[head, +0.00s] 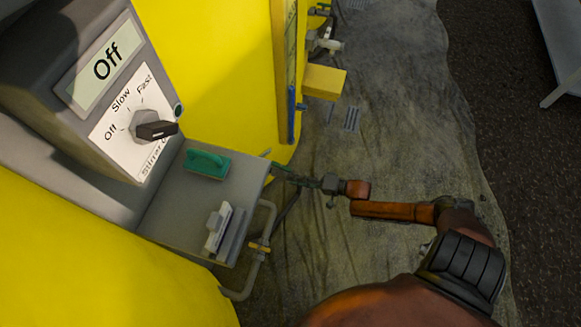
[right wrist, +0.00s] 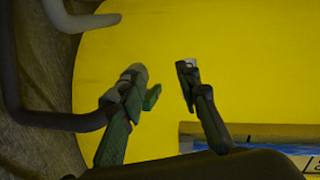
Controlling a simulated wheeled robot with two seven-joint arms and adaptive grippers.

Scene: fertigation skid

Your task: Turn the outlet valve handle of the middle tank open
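Two big yellow tanks show in the head view, a near one (head: 90,255) with the control box and one behind it (head: 215,75). My right gripper (head: 276,166) reaches low in front of the tank behind, just past the shelf's right edge. In the right wrist view its two fingers (right wrist: 168,88) stand apart before a yellow wall. A small green piece (right wrist: 152,97) shows beside the left finger; I cannot tell whether it is the valve handle or part of the finger. No outlet valve handle can be told clearly. My left gripper is out of view.
A grey control box reads "Off" and has a black knob (head: 155,130). A yellow block (head: 325,82) juts out farther back.

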